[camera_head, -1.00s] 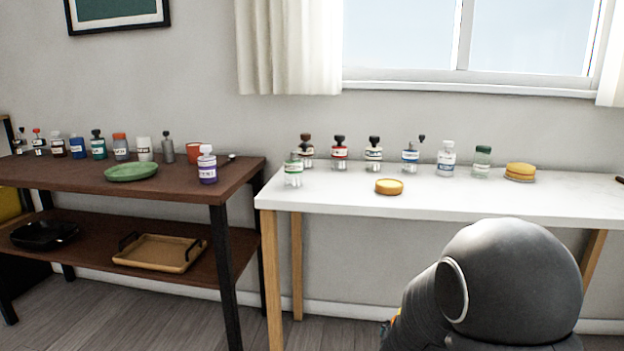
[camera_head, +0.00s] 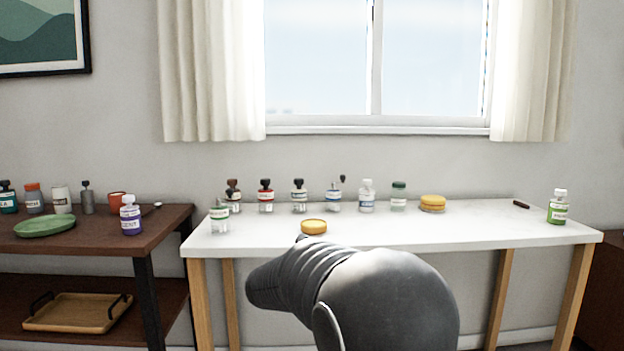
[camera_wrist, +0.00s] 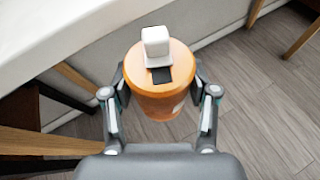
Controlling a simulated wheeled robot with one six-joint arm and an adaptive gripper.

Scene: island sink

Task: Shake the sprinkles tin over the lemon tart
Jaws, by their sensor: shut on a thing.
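My gripper (camera_wrist: 160,98) is shut around an orange tin (camera_wrist: 162,106) in the wrist view. The tin has a white block-like knob and a dark patch on its top; any label is not readable. It is held in front of the white table's edge, with floor showing beneath. A small round yellow tart (camera_head: 313,227), likely the lemon tart, lies near the front of the white table in the head view. The arm is just below it in the picture. My gripper and the tin are hidden in the head view.
The white table (camera_head: 480,224) carries a back row of several bottles, a yellow stack (camera_head: 432,203) and a green-labelled bottle (camera_head: 557,207) at right. Another bottle (camera_head: 219,217) stands left of the tart. The table's right half is mostly clear. A dark shelf (camera_head: 160,222) stands left.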

